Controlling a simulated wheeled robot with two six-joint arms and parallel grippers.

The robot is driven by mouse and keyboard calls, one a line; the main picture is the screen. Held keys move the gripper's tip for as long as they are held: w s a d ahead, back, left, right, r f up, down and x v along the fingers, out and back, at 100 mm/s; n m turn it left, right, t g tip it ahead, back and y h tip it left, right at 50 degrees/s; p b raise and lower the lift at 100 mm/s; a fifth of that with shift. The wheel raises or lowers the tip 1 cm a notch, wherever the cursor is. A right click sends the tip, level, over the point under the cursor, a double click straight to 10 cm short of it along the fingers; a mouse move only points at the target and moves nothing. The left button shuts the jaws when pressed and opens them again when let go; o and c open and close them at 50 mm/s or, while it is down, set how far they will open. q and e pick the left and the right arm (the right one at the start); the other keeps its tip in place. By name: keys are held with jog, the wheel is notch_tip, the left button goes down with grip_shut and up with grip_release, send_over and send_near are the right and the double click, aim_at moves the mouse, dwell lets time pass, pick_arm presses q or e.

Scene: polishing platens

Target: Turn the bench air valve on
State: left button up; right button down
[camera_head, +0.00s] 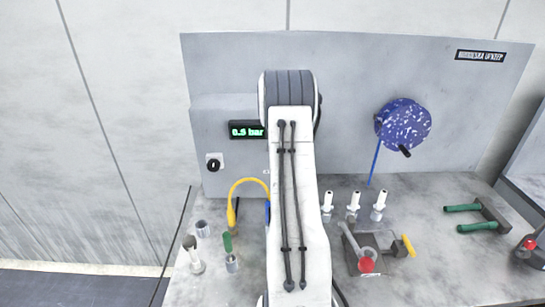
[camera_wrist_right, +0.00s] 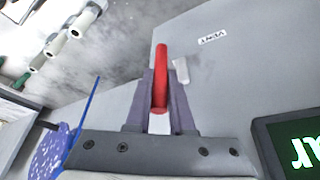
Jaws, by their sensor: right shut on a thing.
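The red valve lever (camera_wrist_right: 161,72) is in the right wrist view, in front of the grey panel with a "VENT" label (camera_wrist_right: 212,38). My right gripper (camera_wrist_right: 161,98) is shut on the red lever, with one grey-purple finger on each side of it. In the head view, my white arm covers the middle of the panel and hides the lever and the gripper. The green display (camera_head: 247,130) beside the arm reads about 0.5 bar. My left gripper is not in view.
A blue speckled disc (camera_head: 402,125) is on the grey panel (camera_head: 345,75) at the right. The bench holds several white nozzles (camera_head: 352,205), a yellow hose (camera_head: 234,200), a block with a red knob (camera_head: 366,264) and a green-handled tool (camera_head: 480,216). A black knob (camera_head: 213,164) is at the left.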

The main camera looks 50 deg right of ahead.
dwell(0.5)
jog(key=c, duration=0.8)
grip_release()
jog(key=shift+a+r, duration=0.1)
jog(key=shift+r, duration=0.15)
jog(key=shift+b+v, duration=1.6)
jog(key=shift+v, duration=3.35)
jog(key=shift+w, duration=0.1)
